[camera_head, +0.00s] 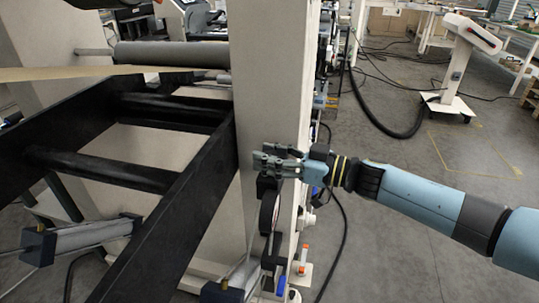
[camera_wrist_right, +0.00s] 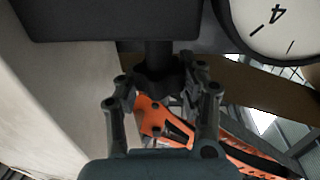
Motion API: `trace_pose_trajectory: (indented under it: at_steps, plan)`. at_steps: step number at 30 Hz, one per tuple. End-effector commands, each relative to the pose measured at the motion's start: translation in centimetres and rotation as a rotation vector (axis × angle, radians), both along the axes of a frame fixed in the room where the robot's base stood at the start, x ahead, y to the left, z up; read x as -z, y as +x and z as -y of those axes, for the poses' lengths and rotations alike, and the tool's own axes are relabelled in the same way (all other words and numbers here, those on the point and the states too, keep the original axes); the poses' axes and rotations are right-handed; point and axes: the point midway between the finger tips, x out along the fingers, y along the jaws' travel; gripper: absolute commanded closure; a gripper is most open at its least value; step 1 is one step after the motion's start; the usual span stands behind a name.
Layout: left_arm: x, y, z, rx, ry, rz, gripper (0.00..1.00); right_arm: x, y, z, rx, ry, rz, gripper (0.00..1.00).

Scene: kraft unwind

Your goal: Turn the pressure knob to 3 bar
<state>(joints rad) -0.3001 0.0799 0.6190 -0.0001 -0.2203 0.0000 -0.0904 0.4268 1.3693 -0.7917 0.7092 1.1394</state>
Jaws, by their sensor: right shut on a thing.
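The pressure knob (camera_wrist_right: 156,84) is a dark lobed knob on a short black stem in the right wrist view, below a black regulator block (camera_wrist_right: 110,18). My right gripper (camera_wrist_right: 160,77) is shut on it, with a finger at each side. In the head view my right gripper (camera_head: 281,161) is at the pale machine column; the knob is hidden there. The gauge (camera_wrist_right: 280,20) has a white face with a 4, mostly cut off at the top right; its needle cannot be made out. My left gripper is out of view.
The pale column (camera_head: 268,80) stands beside my right gripper. Black frame beams (camera_head: 180,210) and a grey roller (camera_head: 170,54) are left of it. An orange part (camera_wrist_right: 165,125) lies beyond the fingers. The floor at right is mostly open, with a wheeled stand (camera_head: 458,75).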

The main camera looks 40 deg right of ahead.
Motion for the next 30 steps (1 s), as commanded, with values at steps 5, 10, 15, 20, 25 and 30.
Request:
trace_pose_trajectory:
  at_steps: [5, 10, 15, 20, 25, 30]
  plan:
    - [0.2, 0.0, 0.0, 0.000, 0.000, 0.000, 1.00, 0.1, 0.0, 0.1, -0.016, -0.002, 0.000, 0.94]
    - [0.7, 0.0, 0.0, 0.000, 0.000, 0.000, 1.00, 0.1, 0.1, 0.1, -0.077, -0.004, 0.001, 0.94]
    - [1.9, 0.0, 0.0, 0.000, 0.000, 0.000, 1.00, 0.3, 0.1, 0.2, -0.191, -0.004, 0.001, 0.94]
    - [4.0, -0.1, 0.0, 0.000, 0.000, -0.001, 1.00, 0.5, 0.1, 0.2, -0.327, -0.005, 0.002, 0.94]
    - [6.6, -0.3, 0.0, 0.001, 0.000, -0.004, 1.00, 0.6, 0.2, 0.2, -0.470, -0.004, 0.003, 0.94]
    - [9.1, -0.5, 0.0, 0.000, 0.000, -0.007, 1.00, 0.7, 0.1, 0.1, -0.596, -0.003, 0.002, 0.94]
